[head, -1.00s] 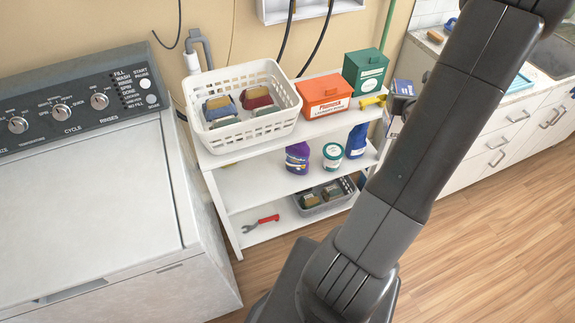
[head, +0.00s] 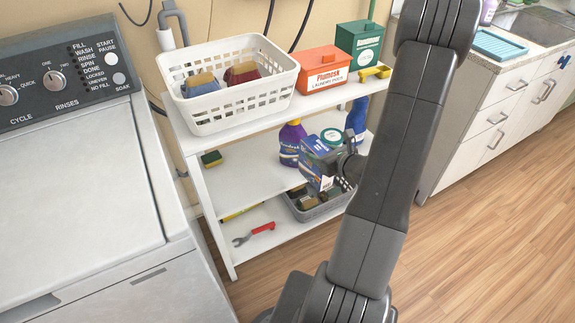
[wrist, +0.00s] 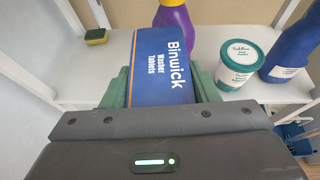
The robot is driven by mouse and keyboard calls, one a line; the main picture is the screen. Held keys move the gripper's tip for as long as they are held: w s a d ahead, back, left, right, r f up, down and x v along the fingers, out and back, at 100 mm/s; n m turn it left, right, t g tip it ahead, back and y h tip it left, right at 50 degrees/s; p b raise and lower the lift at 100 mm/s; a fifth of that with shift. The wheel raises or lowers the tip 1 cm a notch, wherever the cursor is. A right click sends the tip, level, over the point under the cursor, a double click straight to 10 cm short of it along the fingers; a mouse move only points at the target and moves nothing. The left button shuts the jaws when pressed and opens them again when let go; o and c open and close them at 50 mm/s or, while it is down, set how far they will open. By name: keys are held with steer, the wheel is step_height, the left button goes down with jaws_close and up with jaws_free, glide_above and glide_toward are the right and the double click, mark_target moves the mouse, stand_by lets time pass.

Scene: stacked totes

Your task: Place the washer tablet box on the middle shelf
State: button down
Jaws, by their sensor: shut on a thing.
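In the head view the box (head: 318,165) is at the front edge of the middle shelf (head: 240,180), in front of the purple bottle. My gripper (head: 343,162) reaches in from the right, partly hidden by my arm. The white shelf surface (wrist: 100,62) also shows behind the box in the wrist view. I cannot tell whether the box touches the shelf.
On the middle shelf stand a purple bottle (head: 291,143), a white-and-green tub (wrist: 239,62), a blue bottle (wrist: 292,45) and a sponge (head: 212,158). The shelf's left part is mostly clear. A white basket (head: 218,112) sits above; a grey basket (head: 310,212) sits below.

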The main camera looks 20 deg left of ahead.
steer(key=s+a+f+n+g+y+b, duration=0.2)
steer(key=s+a+f+n+g+b, duration=0.1)
steer(key=s+a+f, duration=0.35)
steer(key=a+r+x, duration=0.1)
steer(key=x, duration=0.7)
steer(key=s+r+x, duration=0.1)
steer(key=r+x, duration=0.1)
steer(key=x, duration=0.6)
steer(key=shift+a+r+n+g, duration=0.2)
steer(key=shift+a+n+g, duration=0.1)
steer(key=shift+a, duration=0.35)
steer(key=shift+w, duration=0.15)
steer(key=shift+f, duration=0.15)
steer(key=c, duration=0.5)
jaws_free()
steer(key=v, duration=1.2)
steer(key=shift+r+p, duration=0.25)
steer(key=shift+p, duration=0.05)
